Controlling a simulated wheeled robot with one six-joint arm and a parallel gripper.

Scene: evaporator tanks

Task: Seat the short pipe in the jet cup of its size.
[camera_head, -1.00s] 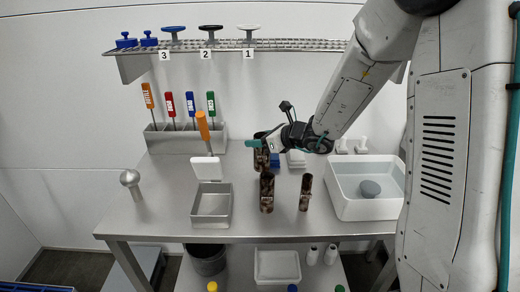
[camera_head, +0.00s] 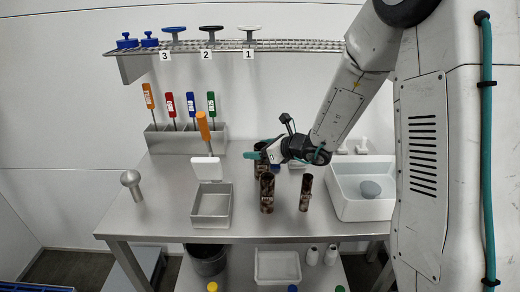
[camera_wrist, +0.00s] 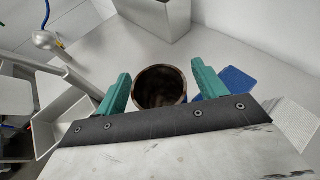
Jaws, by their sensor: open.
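Brown, rusty-looking pipes stand upright on the steel table: one in front (camera_head: 267,193), a thinner one to its right (camera_head: 305,193), and one farther back (camera_head: 260,168), partly hidden by my gripper (camera_head: 250,156). In the wrist view my gripper (camera_wrist: 160,70) is open, with its teal fingers on either side of a round, hollow brown pipe mouth (camera_wrist: 160,88). A gap shows beside each finger, and the pipe's lower part is hidden. I cannot tell from the pictures which pipe is the short one, nor pick out a jet cup for certain.
A blue block (camera_wrist: 238,83) lies right of the pipe. An open metal box (camera_head: 211,208) and a knobbed post (camera_head: 132,185) stand left; a white basin (camera_head: 367,188) stands right. A tool holder (camera_head: 186,139) is behind, under a wall shelf (camera_head: 225,46).

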